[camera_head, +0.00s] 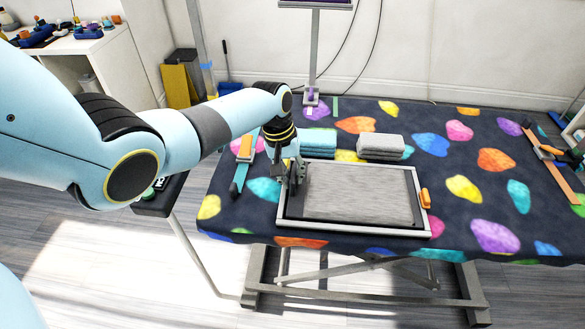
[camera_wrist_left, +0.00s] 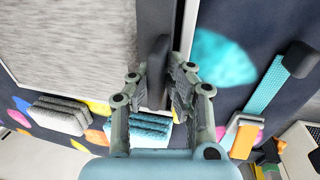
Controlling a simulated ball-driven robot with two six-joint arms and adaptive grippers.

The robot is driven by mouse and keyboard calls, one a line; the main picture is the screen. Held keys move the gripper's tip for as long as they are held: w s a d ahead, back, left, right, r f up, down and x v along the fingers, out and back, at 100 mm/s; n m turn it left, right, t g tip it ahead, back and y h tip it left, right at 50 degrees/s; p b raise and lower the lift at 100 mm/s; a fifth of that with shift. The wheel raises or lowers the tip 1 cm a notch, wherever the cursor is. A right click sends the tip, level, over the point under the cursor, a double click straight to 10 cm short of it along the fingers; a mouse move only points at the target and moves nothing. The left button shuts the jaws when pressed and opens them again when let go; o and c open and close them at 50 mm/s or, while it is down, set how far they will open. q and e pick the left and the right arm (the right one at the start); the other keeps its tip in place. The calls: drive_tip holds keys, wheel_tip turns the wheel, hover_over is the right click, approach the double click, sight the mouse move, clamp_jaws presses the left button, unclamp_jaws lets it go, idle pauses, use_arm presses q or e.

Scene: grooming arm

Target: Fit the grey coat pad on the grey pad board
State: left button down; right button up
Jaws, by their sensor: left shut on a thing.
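The grey coat pad (camera_head: 360,193), a flat furry-looking sheet, lies within the pale frame of the pad board (camera_head: 352,231). My left gripper (camera_head: 291,178) is at the board's left edge. In the wrist view its fingers (camera_wrist_left: 160,90) are shut on a dark upright tab at the pad's side. Whether the pad lies flat on the board or slightly above is unclear. My right gripper is out of view.
A teal folded towel (camera_head: 318,141) and a grey folded towel (camera_head: 380,146) lie behind the board. A teal strap with an orange clip (camera_head: 243,150) lies left. An orange clip (camera_head: 425,198) sits at the frame's right edge. The patterned table (camera_head: 470,140) has free room right.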

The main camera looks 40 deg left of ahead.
use_arm(q)
drive_tip(key=c, duration=1.2)
unclamp_jaws()
wheel_tip(320, 180, up, 12)
drive_tip(key=s+a, duration=0.1)
drive_tip(key=a, duration=0.1)
drive_tip(key=shift+f, duration=0.1)
